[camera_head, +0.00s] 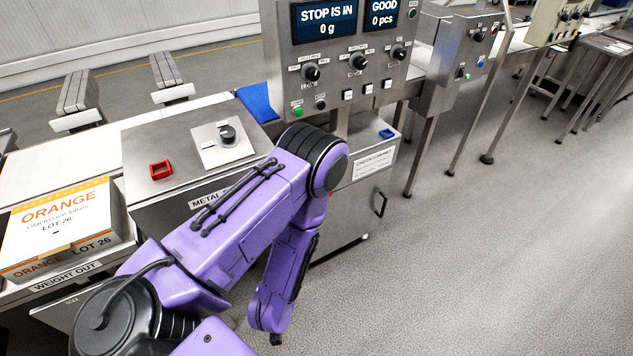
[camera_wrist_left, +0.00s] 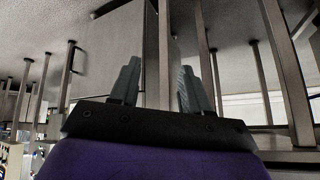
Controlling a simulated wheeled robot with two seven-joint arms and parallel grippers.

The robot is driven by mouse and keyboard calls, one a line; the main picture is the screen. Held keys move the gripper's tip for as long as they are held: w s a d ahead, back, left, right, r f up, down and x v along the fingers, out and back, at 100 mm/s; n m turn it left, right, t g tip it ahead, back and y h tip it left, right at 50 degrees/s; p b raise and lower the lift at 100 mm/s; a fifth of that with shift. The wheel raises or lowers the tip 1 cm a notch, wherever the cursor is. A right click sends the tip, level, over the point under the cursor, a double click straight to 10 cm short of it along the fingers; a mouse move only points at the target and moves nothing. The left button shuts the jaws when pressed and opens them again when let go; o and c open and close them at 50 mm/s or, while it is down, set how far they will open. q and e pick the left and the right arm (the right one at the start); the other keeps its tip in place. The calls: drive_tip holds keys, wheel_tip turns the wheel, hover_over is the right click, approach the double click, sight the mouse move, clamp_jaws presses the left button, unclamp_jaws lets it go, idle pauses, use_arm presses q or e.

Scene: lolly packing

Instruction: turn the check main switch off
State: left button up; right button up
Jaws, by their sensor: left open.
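The check panel (camera_head: 350,48) stands upright at the top centre, with black rotary knobs, a green button and several pale buttons. Its displays read "STOP IS IN 0 g" and "GOOD 0 pcs". Below it is the steel cabinet labelled "CHECK CABINET" (camera_head: 375,162), partly hidden by my left arm. I cannot tell which control is the check main switch. My left arm bends over in front of the cabinet, its forearm hanging down. In the left wrist view my left gripper (camera_wrist_left: 158,86) is open, with nothing between its fingers. My right gripper is not in view.
A metal detector housing (camera_head: 140,200) with a black dial (camera_head: 228,134) and a red square part (camera_head: 160,170) stands left of the cabinet. An orange-labelled box (camera_head: 55,228) lies at the far left. The grey floor (camera_head: 480,260) at right is clear.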

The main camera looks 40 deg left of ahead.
use_arm(q)
drive_tip(key=w+a+f+n+t+y+b, duration=0.1)
drive_tip(key=w+f+t+y+b, duration=0.15)
drive_tip(key=w+b, duration=0.75)
drive_tip(key=w+a+f+n+t+y+b, duration=0.15)
drive_tip(key=w+f+y+b, duration=0.3)
drive_tip(key=w, duration=0.95)
drive_tip(key=w+d+r+n+g+y+b, duration=0.1)
drive_tip(key=w+d+r+n+y+b, duration=0.15)
drive_tip(key=w+b, duration=0.3)
drive_tip(key=w+d+r+n+g+y+b, duration=0.1)
drive_tip(key=w+r+n+y+b, duration=0.1)
drive_tip(key=w+r+b, duration=0.3)
drive_tip(key=b+x, duration=0.3)
drive_tip(key=x, duration=0.7)
drive_tip(key=shift+s, duration=0.4)
drive_tip(key=shift+a+f, duration=0.15)
clamp_jaws()
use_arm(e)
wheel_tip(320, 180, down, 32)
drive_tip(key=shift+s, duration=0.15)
